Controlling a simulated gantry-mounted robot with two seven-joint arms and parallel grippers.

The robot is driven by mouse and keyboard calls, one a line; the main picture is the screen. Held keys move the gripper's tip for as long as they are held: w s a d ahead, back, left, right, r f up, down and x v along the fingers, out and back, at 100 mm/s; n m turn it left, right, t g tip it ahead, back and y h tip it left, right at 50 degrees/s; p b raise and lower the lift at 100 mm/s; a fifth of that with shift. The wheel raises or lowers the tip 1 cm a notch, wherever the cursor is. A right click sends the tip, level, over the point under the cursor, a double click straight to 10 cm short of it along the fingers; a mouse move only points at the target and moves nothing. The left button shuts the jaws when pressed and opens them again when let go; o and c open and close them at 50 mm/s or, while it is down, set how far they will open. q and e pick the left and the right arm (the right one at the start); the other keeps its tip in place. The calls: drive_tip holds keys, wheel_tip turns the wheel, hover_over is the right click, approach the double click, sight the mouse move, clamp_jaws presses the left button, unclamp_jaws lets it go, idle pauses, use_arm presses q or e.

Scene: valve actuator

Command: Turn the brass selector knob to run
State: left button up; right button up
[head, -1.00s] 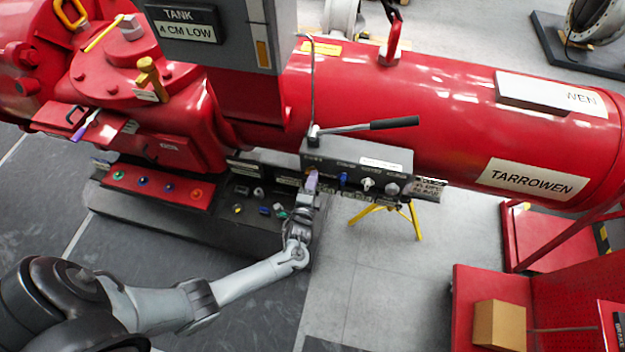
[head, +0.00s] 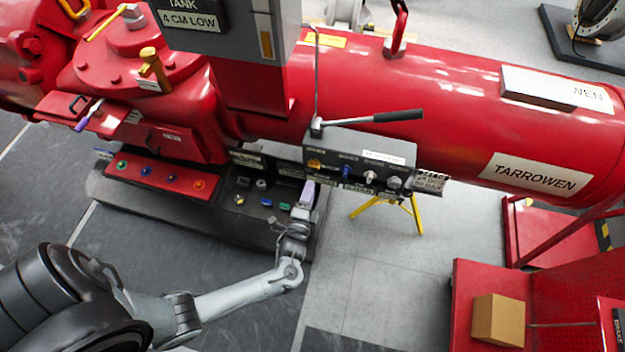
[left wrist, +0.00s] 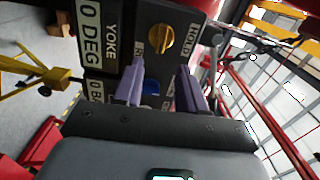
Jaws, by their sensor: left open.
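The brass selector knob (head: 314,163) is at the left end of the grey control box. In the left wrist view the round brass knob (left wrist: 161,38) sits on a dark plate, with a HOLD label to its right and a partly hidden label starting with R below it. My left gripper (head: 308,187) is below the knob in the head view, apart from it. Its two purple fingers (left wrist: 158,74) are spread in the left wrist view, with nothing held and the knob beyond the tips. My right gripper is not in view.
A blue knob (head: 346,171) and pale knobs sit right of the brass one on the control box (head: 385,147). A lever (head: 397,116) is above. A lower panel with several small controls is at left. Floor (head: 390,275) is clear in front.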

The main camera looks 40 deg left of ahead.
use_arm(q)
drive_tip(key=shift+v, duration=1.65)
